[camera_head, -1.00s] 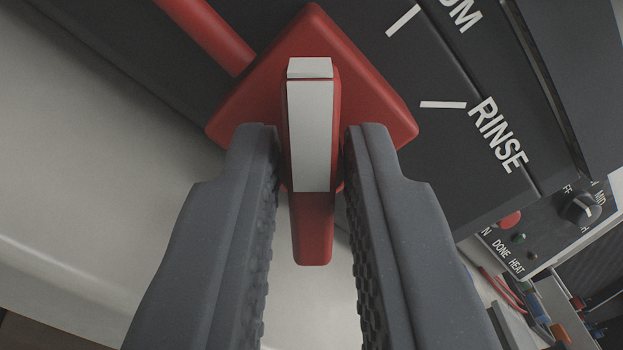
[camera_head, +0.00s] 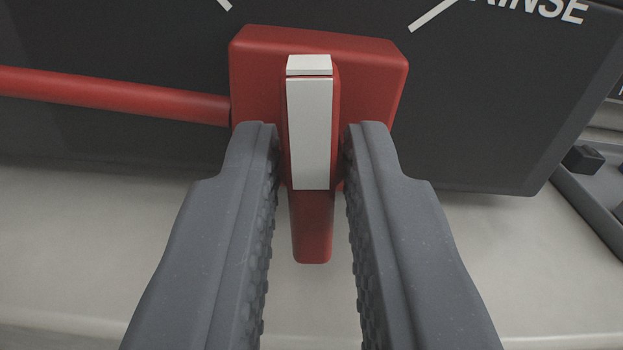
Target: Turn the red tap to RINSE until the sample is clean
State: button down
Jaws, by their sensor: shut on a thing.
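The red tap has a square red block (camera_head: 385,80) with a red handle (camera_head: 312,225) in front. A white stripe (camera_head: 309,130) runs along the handle and ends in a white cap at the top. The cap points up, between a white mark (camera_head: 222,4) at upper left and the mark (camera_head: 433,15) beside the RINSE lettering (camera_head: 535,8) at upper right. My gripper (camera_head: 311,140) is shut on the handle, with one grey finger on each side. The sample is not in view.
A red pipe (camera_head: 110,96) runs left from the block. The dark panel (camera_head: 500,110) fills the area behind the tap. A pale surface (camera_head: 90,230) lies below it. A grey tray with dark items (camera_head: 583,160) is at the right edge.

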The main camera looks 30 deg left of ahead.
jog(key=m+p, duration=0.2)
jog(key=m, duration=0.1)
jog(key=m+p, duration=0.1)
jog(key=shift+w+d+r+m+p, duration=0.15)
jog(key=shift+d+r+m+p, duration=0.05)
jog(key=shift+r+m+p, duration=0.1)
jog(key=m+p, duration=0.3)
jog(key=m, duration=0.2)
jog(key=shift+d+f, duration=0.1)
jog(key=shift+m, duration=0.4)
jog(key=shift+f, duration=0.1)
jog(key=c, duration=1.4)
grip_release()
jog(key=shift+f, duration=0.1)
jog(key=shift+s+d, duration=0.15)
jog(key=shift+s, duration=0.15)
jog(key=v, duration=1.3)
